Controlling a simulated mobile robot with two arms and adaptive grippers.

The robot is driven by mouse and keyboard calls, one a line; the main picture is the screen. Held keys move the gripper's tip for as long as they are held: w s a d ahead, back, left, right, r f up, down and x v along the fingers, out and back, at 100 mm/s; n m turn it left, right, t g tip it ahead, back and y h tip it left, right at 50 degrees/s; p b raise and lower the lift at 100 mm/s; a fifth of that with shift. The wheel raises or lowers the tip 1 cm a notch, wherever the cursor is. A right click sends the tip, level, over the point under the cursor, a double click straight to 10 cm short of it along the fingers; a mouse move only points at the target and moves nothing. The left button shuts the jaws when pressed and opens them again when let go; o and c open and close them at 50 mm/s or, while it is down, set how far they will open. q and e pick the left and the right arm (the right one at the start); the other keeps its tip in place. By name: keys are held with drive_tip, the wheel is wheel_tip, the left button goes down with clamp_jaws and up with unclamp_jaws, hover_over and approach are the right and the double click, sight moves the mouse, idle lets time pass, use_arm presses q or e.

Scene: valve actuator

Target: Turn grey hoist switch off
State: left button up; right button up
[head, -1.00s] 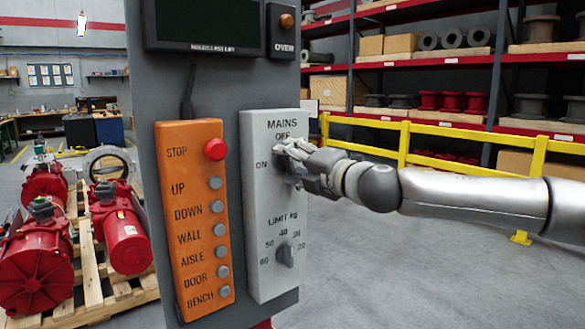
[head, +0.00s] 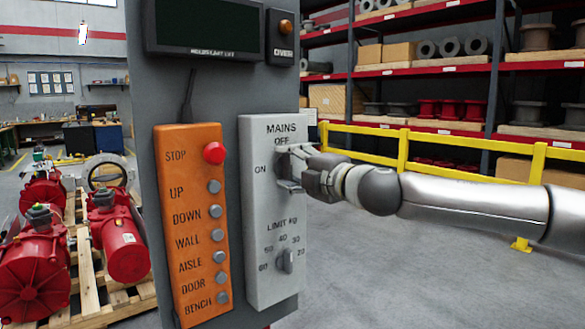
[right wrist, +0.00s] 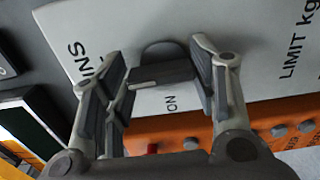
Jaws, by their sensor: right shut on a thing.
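The grey control box (head: 258,215) carries a MAINS switch with OFF above it and ON to its left. My right gripper (head: 287,168) is at this switch, with its fingers near the box face and hiding the knob in the head view. In the right wrist view the grey switch knob (right wrist: 160,75) lies between the fingers of my right gripper (right wrist: 162,88), which is shut on it. The knob's exact pointing direction is hard to tell. My left gripper is not in view.
An orange panel (head: 192,215) with a red stop button (head: 214,153) and several grey buttons is close to the left of the box. A LIMIT knob (head: 287,260) is below the switch. A yellow rail (head: 403,145) stands behind my right arm.

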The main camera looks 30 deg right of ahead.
sight(292, 165)
drive_tip(key=o, duration=1)
drive_tip(key=shift+s, duration=0.15)
drive_tip(key=shift+s+d+r, duration=0.1)
drive_tip(key=shift+s+d, duration=0.05)
drive_tip(key=shift+s, duration=0.9)
drive_tip(key=shift+s+d, duration=0.15)
drive_tip(key=shift+s, duration=0.9)
drive_tip(key=s, duration=0.7)
drive_tip(key=shift+s+d, duration=0.2)
drive_tip(key=shift+s, duration=0.05)
